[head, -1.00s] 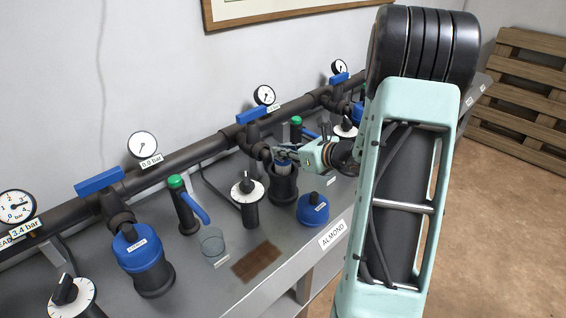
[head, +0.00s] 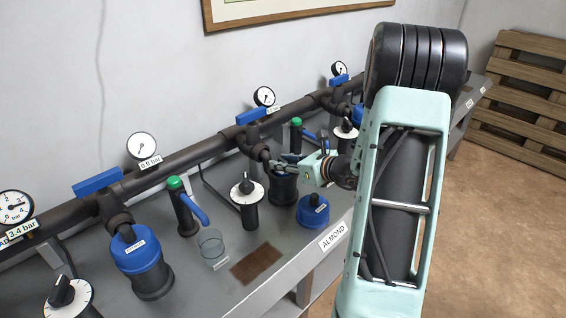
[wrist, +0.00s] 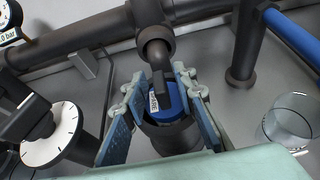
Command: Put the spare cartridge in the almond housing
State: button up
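The almond housing (head: 283,190) is a dark upright cup below its pipe elbow, behind the ALMOND label. In the wrist view its dark body (wrist: 172,138) shows beneath a blue, white-labelled piece, which looks like the spare cartridge's top (wrist: 170,108). That piece sits at the housing's mouth; the rest of it is hidden. My gripper (head: 282,163) is at the mouth. In the wrist view its fingers (wrist: 160,80) stand apart on either side of the blue piece, with no clear grip visible. A blue cap (head: 313,212) sits on the bench, right of the housing.
The pipe elbow (wrist: 157,47) is close above the fingers. A glass (wrist: 291,118) and a blue-levered valve (wrist: 290,40) are to the right in the wrist view. A brown mat (head: 257,265) lies in front.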

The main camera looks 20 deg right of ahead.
jog(key=shift+r, duration=0.25)
jog(key=p+v, duration=0.1)
jog(key=v, duration=1.1)
jog(key=shift+w, duration=0.1)
